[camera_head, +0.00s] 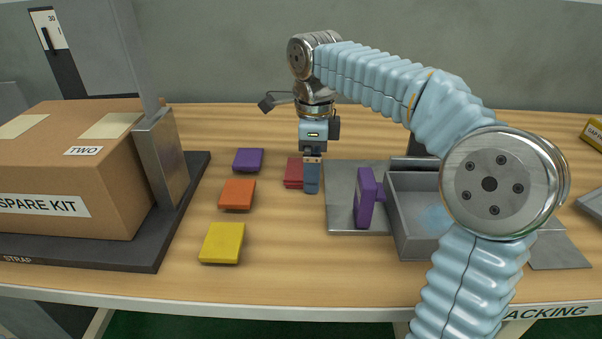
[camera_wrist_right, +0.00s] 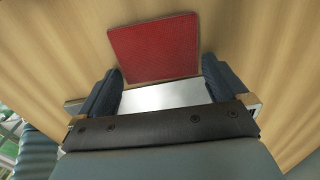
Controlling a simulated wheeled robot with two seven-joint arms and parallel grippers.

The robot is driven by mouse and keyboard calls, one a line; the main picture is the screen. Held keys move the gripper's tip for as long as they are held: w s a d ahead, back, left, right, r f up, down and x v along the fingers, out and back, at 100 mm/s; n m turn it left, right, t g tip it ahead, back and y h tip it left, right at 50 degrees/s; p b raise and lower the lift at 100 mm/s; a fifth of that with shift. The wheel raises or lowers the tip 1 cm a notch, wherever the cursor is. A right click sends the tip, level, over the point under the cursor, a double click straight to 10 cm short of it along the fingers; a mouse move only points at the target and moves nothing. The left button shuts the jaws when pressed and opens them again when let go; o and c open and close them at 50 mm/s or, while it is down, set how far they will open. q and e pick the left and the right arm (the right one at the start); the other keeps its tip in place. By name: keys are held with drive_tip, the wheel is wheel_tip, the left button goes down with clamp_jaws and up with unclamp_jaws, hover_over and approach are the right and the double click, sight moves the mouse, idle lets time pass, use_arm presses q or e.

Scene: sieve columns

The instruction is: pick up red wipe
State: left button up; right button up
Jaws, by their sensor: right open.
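The red wipe (camera_head: 293,173) is a flat red square lying on the wooden table, partly hidden behind my right gripper in the head view. My right gripper (camera_head: 312,186) points down just beside it, on its right side. In the right wrist view the red wipe (camera_wrist_right: 154,47) lies just beyond the fingertips. The two dark fingers of the right gripper (camera_wrist_right: 163,84) are spread apart, with nothing held between them. A pale metal surface shows between the fingers. My left gripper is not in view.
Purple (camera_head: 248,160), orange (camera_head: 237,195) and yellow (camera_head: 222,243) wipes lie in a column to the left. A cardboard box (camera_head: 110,195) stands at left on a dark base.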

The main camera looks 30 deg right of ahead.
drive_tip(key=c, duration=0.7)
drive_tip(key=shift+c, duration=0.2)
drive_tip(key=shift+r, duration=0.1)
drive_tip(key=shift+r, duration=0.5)
drive_tip(key=r, duration=0.2)
drive_tip(key=shift+a+r+p, duration=0.25)
drive_tip(key=shift+r+p, duration=0.1)
drive_tip(key=shift+r, duration=0.05)
drive_tip(key=s+a+r+p, duration=0.1)
drive_tip(key=s+a+r, duration=0.2)
drive_tip(key=a+r, duration=0.6)
drive_tip(key=a, duration=0.4)
